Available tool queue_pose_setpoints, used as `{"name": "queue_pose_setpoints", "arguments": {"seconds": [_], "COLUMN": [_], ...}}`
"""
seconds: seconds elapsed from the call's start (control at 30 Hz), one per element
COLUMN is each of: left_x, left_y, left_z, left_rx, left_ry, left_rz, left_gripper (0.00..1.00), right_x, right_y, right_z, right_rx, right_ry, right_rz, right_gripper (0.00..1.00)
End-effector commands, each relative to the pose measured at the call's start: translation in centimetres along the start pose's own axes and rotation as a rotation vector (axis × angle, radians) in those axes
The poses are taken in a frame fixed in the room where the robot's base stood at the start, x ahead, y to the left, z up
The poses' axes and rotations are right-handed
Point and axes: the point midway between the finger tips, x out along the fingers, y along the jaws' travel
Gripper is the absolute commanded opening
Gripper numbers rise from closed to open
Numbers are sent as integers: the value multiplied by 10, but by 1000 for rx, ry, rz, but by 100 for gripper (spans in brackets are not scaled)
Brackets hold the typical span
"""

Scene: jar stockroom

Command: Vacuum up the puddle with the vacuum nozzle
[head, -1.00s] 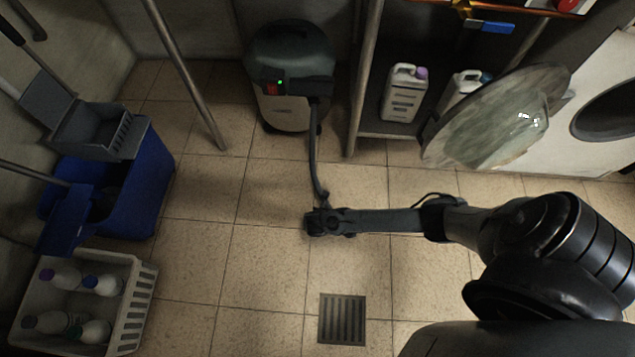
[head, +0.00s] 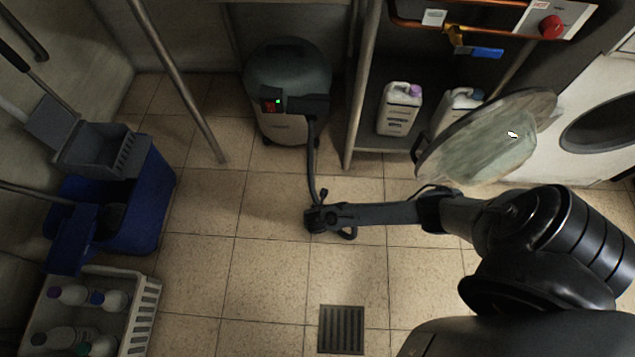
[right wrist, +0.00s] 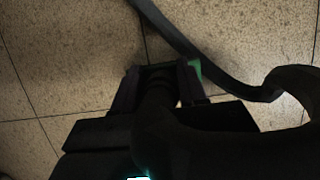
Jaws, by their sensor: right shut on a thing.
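The vacuum (head: 287,85) stands against the back wall, with a grey top, a pale body and a lit green light. Its dark hose (head: 312,160) runs down to my right gripper (head: 322,218). My right gripper is shut on the dark vacuum nozzle, above the floor tiles in front of the vacuum. In the right wrist view, the fingers (right wrist: 156,84) close around the nozzle's dark handle (right wrist: 155,105). The nozzle's lower end is mostly hidden, and I cannot tell whether it touches the floor. I cannot make out a clear puddle. My left gripper is not in view.
A blue mop bucket (head: 145,205) and a white crate of bottles (head: 143,318) stand on the left. A floor drain (head: 341,330) lies at the front. A metal post (head: 362,90), white jugs (head: 400,108) and an open round washer door (head: 485,140) are at right.

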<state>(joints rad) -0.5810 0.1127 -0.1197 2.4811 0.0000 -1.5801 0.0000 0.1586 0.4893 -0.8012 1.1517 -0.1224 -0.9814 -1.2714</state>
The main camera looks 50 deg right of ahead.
Motion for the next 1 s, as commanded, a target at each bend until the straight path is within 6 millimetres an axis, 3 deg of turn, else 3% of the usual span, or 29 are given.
{"name": "queue_pose_setpoints", "arguments": {"seconds": [0.1,0.4,1.0], "left_x": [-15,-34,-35], "left_y": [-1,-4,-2], "left_z": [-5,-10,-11], "left_rx": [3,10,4], "left_ry": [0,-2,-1], "left_rz": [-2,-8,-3], "left_gripper": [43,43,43], "right_x": [-14,-31,-32], "right_y": [-1,-4,-4], "right_z": [7,15,15], "right_rx": [3,9,46], "right_ry": [-1,-1,-1], "right_rz": [-1,-3,-18], "right_gripper": [13,13,13]}}
